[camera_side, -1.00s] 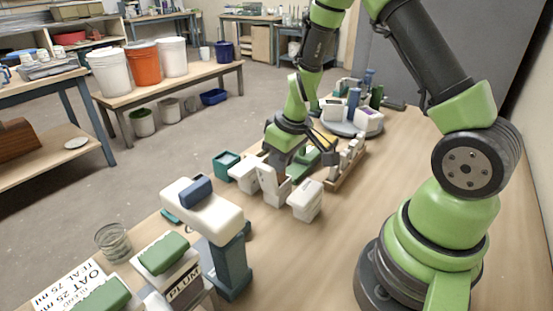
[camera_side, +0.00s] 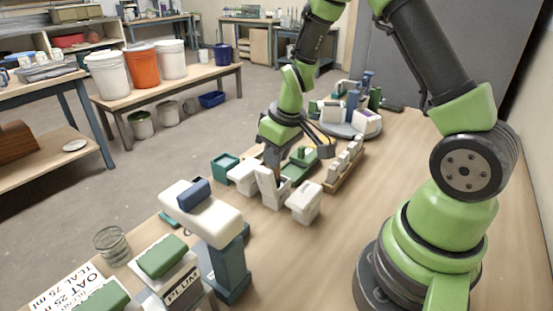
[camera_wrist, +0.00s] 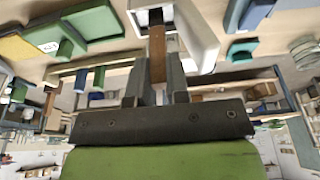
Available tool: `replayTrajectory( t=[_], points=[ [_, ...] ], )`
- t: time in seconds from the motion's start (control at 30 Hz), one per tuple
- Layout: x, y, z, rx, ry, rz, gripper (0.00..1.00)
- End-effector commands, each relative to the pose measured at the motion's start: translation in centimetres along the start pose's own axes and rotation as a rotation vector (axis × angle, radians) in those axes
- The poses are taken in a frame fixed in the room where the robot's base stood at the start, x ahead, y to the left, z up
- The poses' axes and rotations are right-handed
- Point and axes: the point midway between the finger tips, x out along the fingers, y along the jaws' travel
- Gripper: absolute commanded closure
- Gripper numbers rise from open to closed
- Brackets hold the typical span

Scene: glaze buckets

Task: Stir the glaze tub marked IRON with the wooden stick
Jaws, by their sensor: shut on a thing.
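My gripper (camera_side: 272,152) is shut on the wooden stick, a brown flat piece that shows between the two fingers in the wrist view (camera_wrist: 157,55). The stick points down to a white open tub (camera_wrist: 203,40), and its far end reaches the tub's opening; how deep it sits I cannot tell. In the side view my gripper is above the white tubs: a left one (camera_side: 242,178), a middle one (camera_side: 270,190) and a right one (camera_side: 304,203). The stick is over the middle tub. No IRON mark is readable on any of them.
A blue-and-white stand (camera_side: 228,262) and a PLUM tub with a green lid (camera_side: 165,258) are at the front left, near a glass (camera_side: 112,244). A wooden rack (camera_side: 344,170) stands right of the tubs, a teal box (camera_side: 225,166) left.

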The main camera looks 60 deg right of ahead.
Motion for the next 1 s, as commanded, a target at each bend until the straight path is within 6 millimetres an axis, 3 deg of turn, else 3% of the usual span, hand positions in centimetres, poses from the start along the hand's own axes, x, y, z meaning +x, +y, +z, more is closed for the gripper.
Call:
replayTrajectory(
  t=[0.5,1.0],
  points=[
    [-3.5,0.1,-0.8,0.0,0.0,0.005,1.0],
    [-3.7,0.1,-0.8,0.0,-0.002,0.006,1.0]
  ],
)
